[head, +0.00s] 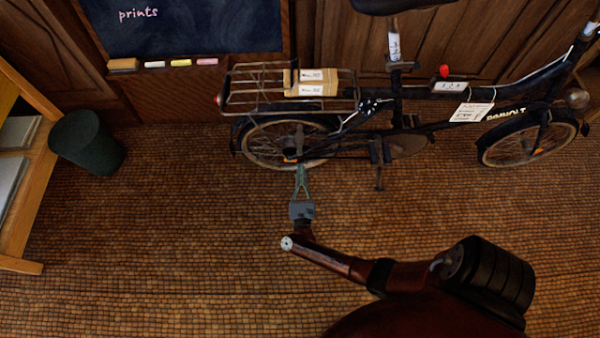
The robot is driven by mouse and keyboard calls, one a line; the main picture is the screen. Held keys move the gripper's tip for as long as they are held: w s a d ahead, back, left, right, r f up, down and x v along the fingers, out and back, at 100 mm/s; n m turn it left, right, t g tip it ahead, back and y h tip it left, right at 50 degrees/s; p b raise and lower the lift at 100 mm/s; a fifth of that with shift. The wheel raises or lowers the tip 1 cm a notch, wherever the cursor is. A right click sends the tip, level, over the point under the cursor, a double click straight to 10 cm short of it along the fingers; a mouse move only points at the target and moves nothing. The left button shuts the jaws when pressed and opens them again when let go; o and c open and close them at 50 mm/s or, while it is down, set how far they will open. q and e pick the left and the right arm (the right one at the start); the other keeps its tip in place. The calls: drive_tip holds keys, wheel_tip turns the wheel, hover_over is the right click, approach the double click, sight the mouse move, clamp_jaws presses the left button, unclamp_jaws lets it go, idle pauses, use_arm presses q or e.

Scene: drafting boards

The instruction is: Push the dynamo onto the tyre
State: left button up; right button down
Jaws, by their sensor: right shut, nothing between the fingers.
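A black bicycle stands side-on against the wood panelling, its rear wheel (247,151) at the left. The tyre runs around this wheel under the rack. A small dark part sits low in the middle of the rear wheel, with an orange piece below it; I cannot tell whether it is the dynamo. My right gripper (301,168) reaches up from below, shut and empty, its fingertips at the lower part of the rear wheel. I cannot tell whether they touch anything. My left gripper is not in view.
A parcel (319,83) lies on the bicycle's rear rack (245,92). A dark bin (90,145) and a wooden shelf unit (30,190) stand at the left. A chalkboard (190,25) with chalks on its ledge is behind. The tiled floor before the bicycle is clear.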

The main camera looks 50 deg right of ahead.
sight(300, 141)
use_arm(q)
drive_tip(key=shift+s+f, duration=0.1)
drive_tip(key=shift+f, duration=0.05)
use_arm(e)
drive_tip(key=r, duration=0.1)
drive_tip(key=d+r, duration=0.1)
drive_tip(key=r, duration=0.1)
drive_tip(key=w+r, duration=0.1)
drive_tip(key=shift+w+d+r, duration=0.1)
drive_tip(key=shift+d+r, duration=0.1)
drive_tip(key=shift+d, duration=0.05)
drive_tip(key=shift+r, duration=0.1)
